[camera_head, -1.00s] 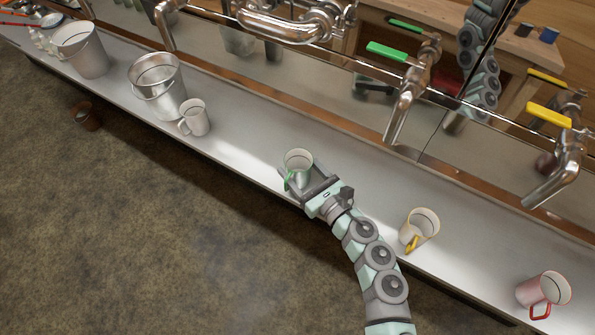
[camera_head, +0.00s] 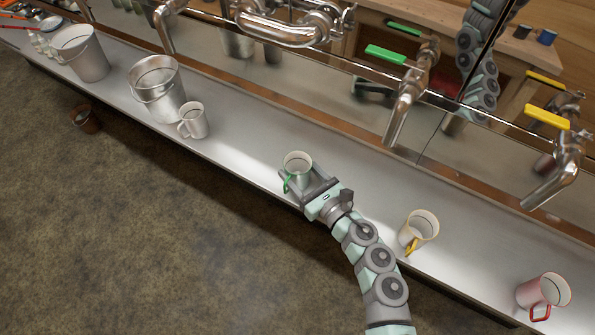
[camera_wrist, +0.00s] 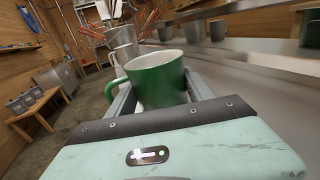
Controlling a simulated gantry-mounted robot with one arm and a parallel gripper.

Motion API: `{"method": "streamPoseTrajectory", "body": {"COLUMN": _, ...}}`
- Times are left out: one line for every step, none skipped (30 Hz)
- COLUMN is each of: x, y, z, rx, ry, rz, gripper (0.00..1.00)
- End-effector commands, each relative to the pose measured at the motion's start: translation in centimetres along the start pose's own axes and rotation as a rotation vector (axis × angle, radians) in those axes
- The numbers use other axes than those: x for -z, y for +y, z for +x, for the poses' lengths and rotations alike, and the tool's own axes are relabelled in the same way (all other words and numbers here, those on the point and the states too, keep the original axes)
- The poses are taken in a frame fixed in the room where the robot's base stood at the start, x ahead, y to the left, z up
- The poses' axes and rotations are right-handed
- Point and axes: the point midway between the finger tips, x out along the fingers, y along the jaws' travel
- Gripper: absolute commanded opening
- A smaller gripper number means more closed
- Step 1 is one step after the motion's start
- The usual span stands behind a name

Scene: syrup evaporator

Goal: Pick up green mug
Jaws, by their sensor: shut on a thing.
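The green mug (camera_head: 297,163) is upright at the front edge of the metal shelf, its green handle on the left. In the wrist view the green mug (camera_wrist: 157,80) sits between the fingers, with its green outside and white inside showing. My gripper (camera_head: 301,183) is shut on the mug's body, one finger on each side. It also shows in the wrist view (camera_wrist: 160,97). I cannot tell whether the mug's base touches the shelf.
On the shelf (camera_head: 240,140) stand a yellow-handled mug (camera_head: 419,228) and a red-handled mug (camera_head: 543,291) to the right, and a white mug (camera_head: 194,121) and metal buckets (camera_head: 158,88) to the left. A green-handled tap (camera_head: 404,95) hangs behind.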

Motion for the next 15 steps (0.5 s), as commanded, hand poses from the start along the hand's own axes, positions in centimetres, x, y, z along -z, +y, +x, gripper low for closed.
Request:
{"method": "streamPoseTrajectory", "body": {"x": -0.3, "y": 0.0, "z": 0.0, "rx": 0.0, "ry": -0.001, "rz": -0.001, "gripper": 0.15}}
{"method": "streamPoseTrajectory", "body": {"x": -0.4, "y": 0.0, "z": 0.0, "rx": 0.0, "ry": -0.001, "rz": -0.001, "gripper": 0.15}}
{"method": "streamPoseTrajectory", "body": {"x": -0.7, "y": 0.0, "z": 0.0, "rx": 0.0, "ry": -0.001, "rz": -0.001, "gripper": 0.15}}
{"method": "streamPoseTrajectory", "body": {"x": -1.0, "y": 0.0, "z": 0.0, "rx": 0.0, "ry": -0.001, "rz": -0.001, "gripper": 0.15}}
{"method": "streamPoseTrajectory", "body": {"x": -1.4, "y": -0.1, "z": 0.0, "rx": 0.0, "ry": -0.001, "rz": -0.002, "gripper": 0.15}}
{"method": "streamPoseTrajectory", "body": {"x": -1.9, "y": 0.0, "z": 0.0, "rx": 0.0, "ry": -0.001, "rz": -0.002, "gripper": 0.15}}
{"method": "streamPoseTrajectory", "body": {"x": -2.4, "y": 0.0, "z": 0.0, "rx": 0.0, "ry": 0.0, "rz": -0.002, "gripper": 0.15}}
{"method": "streamPoseTrajectory", "body": {"x": -3.0, "y": 0.0, "z": 0.0, "rx": -0.001, "ry": 0.0, "rz": -0.003, "gripper": 0.15}}
{"method": "streamPoseTrajectory", "body": {"x": -4.0, "y": 0.0, "z": 0.0, "rx": -0.002, "ry": 0.0, "rz": -0.004, "gripper": 0.15}}
{"method": "streamPoseTrajectory", "body": {"x": -4.9, "y": 0.1, "z": 0.0, "rx": -0.003, "ry": -0.001, "rz": -0.006, "gripper": 0.15}}
{"method": "streamPoseTrajectory", "body": {"x": -5.8, "y": 0.1, "z": 0.0, "rx": -0.005, "ry": -0.001, "rz": -0.005, "gripper": 0.15}}
{"method": "streamPoseTrajectory", "body": {"x": -7.1, "y": 0.1, "z": 0.0, "rx": -0.003, "ry": -0.001, "rz": -0.007, "gripper": 0.15}}
{"method": "streamPoseTrajectory", "body": {"x": -8.1, "y": 0.0, "z": 0.0, "rx": -0.001, "ry": -0.001, "rz": -0.007, "gripper": 0.15}}
{"method": "streamPoseTrajectory", "body": {"x": -9.0, "y": 0.0, "z": 0.0, "rx": 0.0, "ry": -0.001, "rz": -0.006, "gripper": 0.15}}
{"method": "streamPoseTrajectory", "body": {"x": -10.2, "y": 0.0, "z": -0.1, "rx": 0.0, "ry": -0.001, "rz": -0.007, "gripper": 0.15}}
